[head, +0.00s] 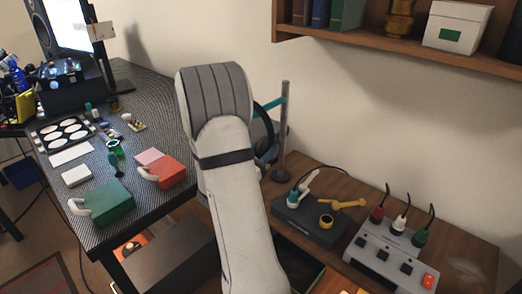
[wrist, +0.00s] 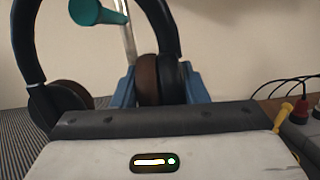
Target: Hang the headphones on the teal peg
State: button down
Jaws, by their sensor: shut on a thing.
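The dark headphones show in the wrist view, with the left arm of the band (wrist: 27,45) and a brown-padded ear cup (wrist: 148,80). The top of the band is out of frame. My gripper (wrist: 156,84) has its blue fingers shut on that ear cup. The teal peg (wrist: 100,14) shows within the band's outline, its round end toward the camera. I cannot tell whether the band touches it. In the head view my arm hides most of the headphones (head: 272,140); the peg (head: 273,103) sticks out left from a grey post (head: 284,135).
The post stands on a wooden bench, beside a dark station (head: 310,222) with a yellow handle and a grey box (head: 385,255) with several cabled plugs. A shelf (head: 400,55) hangs above right. A cluttered patterned table (head: 150,205) stands left.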

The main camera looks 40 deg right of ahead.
jog(key=shift+w+d+f, duration=0.1)
jog(key=shift+w+d, duration=0.05)
jog(key=shift+d, duration=1.9)
jog(key=shift+w+d+f+b, duration=0.1)
jog(key=shift+d+f+b, duration=0.55)
jog(key=shift+d+f, duration=0.15)
jog(key=c, duration=0.8)
grip_release()
jog(key=shift+f, duration=0.1)
jog(key=shift+o, duration=0.2)
jog(key=shift+a, duration=0.15)
jog(key=v, duration=0.7)
jog(key=shift+a, duration=0.3)
